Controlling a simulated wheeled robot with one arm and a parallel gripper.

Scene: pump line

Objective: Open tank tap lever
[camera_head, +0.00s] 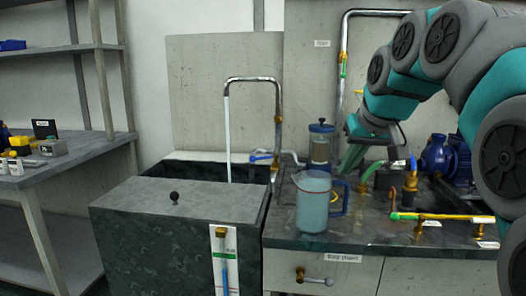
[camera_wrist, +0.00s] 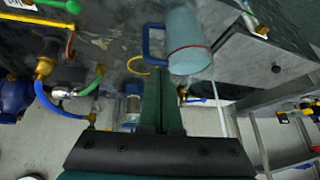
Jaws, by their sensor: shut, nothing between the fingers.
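A second blue lever (camera_head: 261,157) sits by the pipe behind the tank; a blue lever also shows in the wrist view (camera_wrist: 196,100). I cannot tell from the labels which is the tank tap. A bent metal spout (camera_head: 250,79) lets a white stream (camera_head: 228,140) down into the tank. My gripper (camera_head: 350,161) is shut and empty above the back of the counter, right of both levers; its green fingers show in the wrist view (camera_wrist: 162,85).
A clear jug of pale blue liquid (camera_head: 313,205) stands on the counter beside the tank; it also shows in the wrist view (camera_wrist: 187,45). A blue-lidded canister (camera_head: 320,148) is close to my gripper. Hoses, brass valves and a blue pump (camera_head: 437,155) crowd the right.

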